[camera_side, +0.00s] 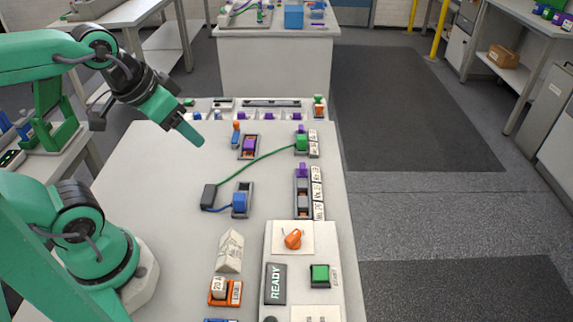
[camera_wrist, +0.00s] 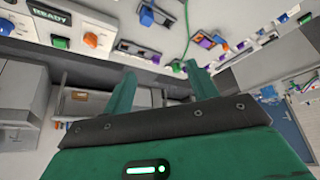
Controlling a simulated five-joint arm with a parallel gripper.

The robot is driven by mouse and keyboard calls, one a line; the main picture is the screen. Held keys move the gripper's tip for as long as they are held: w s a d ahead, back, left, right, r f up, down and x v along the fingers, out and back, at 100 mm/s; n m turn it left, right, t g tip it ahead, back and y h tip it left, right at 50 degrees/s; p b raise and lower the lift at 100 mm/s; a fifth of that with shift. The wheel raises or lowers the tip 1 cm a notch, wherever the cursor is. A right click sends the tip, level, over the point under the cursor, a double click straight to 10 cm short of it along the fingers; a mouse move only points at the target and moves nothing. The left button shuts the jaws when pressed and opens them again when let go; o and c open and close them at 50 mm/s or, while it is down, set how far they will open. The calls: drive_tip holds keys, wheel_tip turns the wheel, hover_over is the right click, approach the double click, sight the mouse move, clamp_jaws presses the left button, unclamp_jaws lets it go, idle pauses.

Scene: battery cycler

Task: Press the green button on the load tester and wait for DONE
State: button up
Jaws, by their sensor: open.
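The load tester (camera_side: 280,250) is a pale panel at the near right of the white bench in the side view. Its green button (camera_side: 320,273) sits in a black square base. A dark display (camera_side: 275,284) left of the button reads READY. In the wrist view the green button (camera_wrist: 60,42) and the READY display (camera_wrist: 50,14) show at the upper left. My gripper (camera_side: 196,138) is up over the far left part of the bench, well away from the button and touching nothing. In the wrist view its two green fingers (camera_wrist: 162,82) are apart with nothing between them.
An orange knob (camera_side: 293,239) is on the panel behind the button. A white wedge-shaped block (camera_side: 229,251) and an orange block (camera_side: 226,291) stand left of the panel. A dark box (camera_side: 209,196) with green and blue cables lies mid-bench. The bench's left middle is clear.

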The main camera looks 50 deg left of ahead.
clamp_jaws()
idle(0.3)
idle(1.6)
